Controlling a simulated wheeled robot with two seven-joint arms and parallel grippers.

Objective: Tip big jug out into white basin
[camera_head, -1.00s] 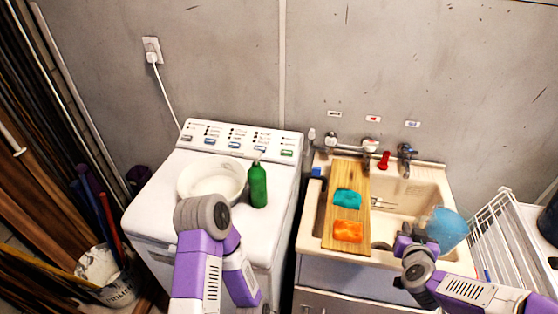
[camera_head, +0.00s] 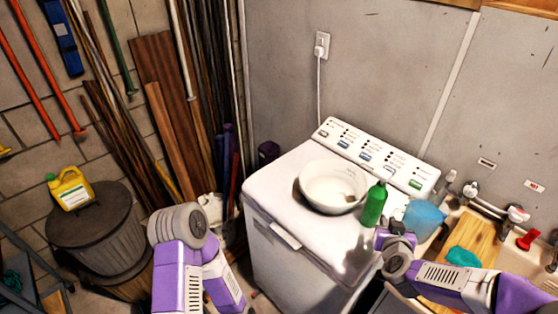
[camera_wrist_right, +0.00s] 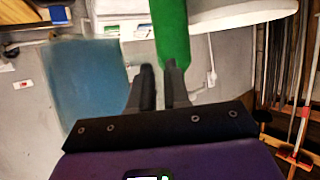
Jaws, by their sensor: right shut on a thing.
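The big jug (camera_head: 424,217) is a translucent blue vessel held over the gap between the washing machine and the sink. My right gripper (camera_head: 405,236) is shut on it. In the right wrist view the jug (camera_wrist_right: 88,88) is a blurred blue shape left of my close-set fingers (camera_wrist_right: 160,80); the grip point is hard to make out. The white basin (camera_head: 313,193) stands on the washing machine, left of the jug and apart from it, with a small greyish thing inside. My left arm shows at lower left, but its gripper is not visible.
A green bottle (camera_head: 374,205) stands between basin and jug, close to my right gripper. The washing machine (camera_head: 290,215) has clear top left of the basin. The sink's wooden board (camera_head: 470,235) carries a teal cloth or sponge (camera_head: 462,257). A bin (camera_head: 95,235) with a yellow can (camera_head: 70,188) stands left.

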